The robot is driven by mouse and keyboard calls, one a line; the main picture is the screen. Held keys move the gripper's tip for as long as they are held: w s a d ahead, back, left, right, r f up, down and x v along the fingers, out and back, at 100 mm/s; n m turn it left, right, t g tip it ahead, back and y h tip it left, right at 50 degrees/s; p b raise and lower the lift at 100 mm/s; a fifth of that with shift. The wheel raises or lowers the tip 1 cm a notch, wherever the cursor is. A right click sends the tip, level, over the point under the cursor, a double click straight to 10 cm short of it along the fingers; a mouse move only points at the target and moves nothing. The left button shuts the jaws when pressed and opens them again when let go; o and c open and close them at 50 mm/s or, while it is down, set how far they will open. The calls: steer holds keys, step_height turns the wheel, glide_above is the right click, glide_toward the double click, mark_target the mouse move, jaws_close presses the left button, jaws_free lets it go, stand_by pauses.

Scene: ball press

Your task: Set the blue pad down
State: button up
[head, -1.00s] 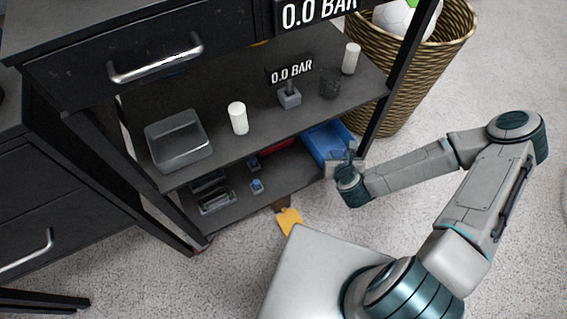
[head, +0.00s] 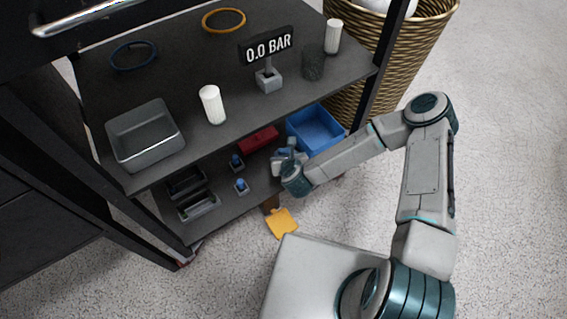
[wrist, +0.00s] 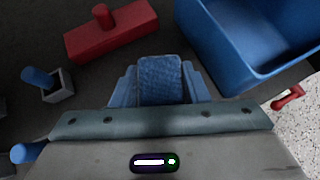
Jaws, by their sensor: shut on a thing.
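The blue pad (wrist: 160,78) is a textured blue block gripped between my two fingers in the wrist view. My gripper (wrist: 160,92) is shut on it. In the head view my gripper (head: 284,158) is at the lower shelf (head: 225,212), left of the blue bin (head: 316,128) and in front of the red block (head: 258,140). The pad is hard to make out there. I cannot tell whether it touches the shelf.
The blue bin's wall (wrist: 225,50) is close on the right in the wrist view. The red block (wrist: 112,30) is at upper left and a grey block with a blue knob (wrist: 58,85) at left. The upper shelf (head: 180,85) overhangs. An orange piece (head: 281,223) lies on the floor.

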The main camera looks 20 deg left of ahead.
steer(key=shift+w+a+f, duration=0.15)
steer(key=shift+a+f, duration=0.2)
steer(key=shift+f, duration=0.05)
steer(key=shift+f+b, duration=1.15)
steer(key=shift+f, duration=0.6)
steer(key=shift+f, duration=0.1)
steer(key=shift+f, duration=0.15)
steer(key=o, duration=1)
steer(key=shift+s+d+r+p, duration=0.2)
steer(key=shift+s+r+p, duration=0.1)
steer(key=shift+r, duration=0.25)
steer(key=p+v, duration=0.4)
steer(key=v, duration=0.7)
steer(key=shift+s+p, duration=0.1)
steer(key=shift+p, duration=0.2)
